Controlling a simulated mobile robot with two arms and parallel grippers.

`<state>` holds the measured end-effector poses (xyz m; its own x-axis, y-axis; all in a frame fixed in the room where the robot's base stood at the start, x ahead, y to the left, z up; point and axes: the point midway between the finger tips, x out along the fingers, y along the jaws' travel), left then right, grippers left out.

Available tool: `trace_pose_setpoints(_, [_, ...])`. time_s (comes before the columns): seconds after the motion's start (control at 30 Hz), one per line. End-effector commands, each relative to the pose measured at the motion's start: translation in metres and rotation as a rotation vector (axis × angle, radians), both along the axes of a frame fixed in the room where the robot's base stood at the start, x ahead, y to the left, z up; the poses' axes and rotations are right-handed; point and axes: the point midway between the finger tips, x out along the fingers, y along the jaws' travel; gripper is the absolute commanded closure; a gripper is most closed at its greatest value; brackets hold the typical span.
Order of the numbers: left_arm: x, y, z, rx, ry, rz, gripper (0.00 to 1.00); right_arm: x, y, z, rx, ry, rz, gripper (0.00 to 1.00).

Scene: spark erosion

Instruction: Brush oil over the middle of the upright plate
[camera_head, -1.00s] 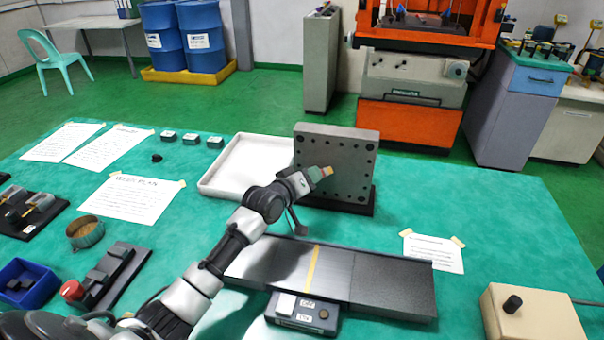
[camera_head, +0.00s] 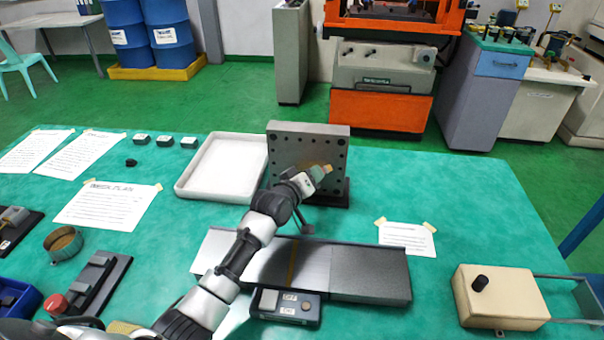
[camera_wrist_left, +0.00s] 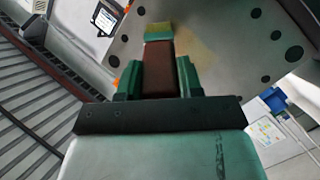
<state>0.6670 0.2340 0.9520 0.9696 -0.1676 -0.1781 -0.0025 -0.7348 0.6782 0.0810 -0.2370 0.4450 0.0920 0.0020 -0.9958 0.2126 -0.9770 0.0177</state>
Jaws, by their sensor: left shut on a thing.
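The upright grey plate (camera_head: 310,147) with dark holes near its edges stands on a dark base at the table's middle. It also fills much of the left wrist view (camera_wrist_left: 228,60). A faint brownish, oily-looking patch shows on its face near the middle. My right gripper does not show.
A white tray (camera_head: 185,187) lies left of the plate. A long grey metal bed (camera_head: 370,273) and a small dark control box (camera_head: 312,312) lie in front. A beige box (camera_head: 510,300) is at the right. The table right of the plate is mostly clear.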

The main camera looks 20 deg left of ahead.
Motion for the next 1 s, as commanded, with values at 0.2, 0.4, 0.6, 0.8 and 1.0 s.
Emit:
trace_pose_setpoints(0.2, [0.000,-0.001,0.008,0.000,-0.004,0.000,0.88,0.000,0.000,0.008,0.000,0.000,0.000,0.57])
trace_pose_setpoints(0.4, [-0.001,-0.001,0.016,0.001,-0.003,0.001,0.88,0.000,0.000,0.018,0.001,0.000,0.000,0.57])
trace_pose_setpoints(0.6, [-0.004,0.013,0.013,0.003,-0.003,0.002,0.88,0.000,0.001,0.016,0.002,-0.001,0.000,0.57])
trace_pose_setpoints(0.8, [-0.008,0.030,0.013,0.002,-0.003,0.002,0.88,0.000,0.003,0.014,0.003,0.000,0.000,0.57])
trace_pose_setpoints(1.0, [-0.009,0.039,0.013,0.001,-0.003,0.001,0.88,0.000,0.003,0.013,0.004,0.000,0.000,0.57])
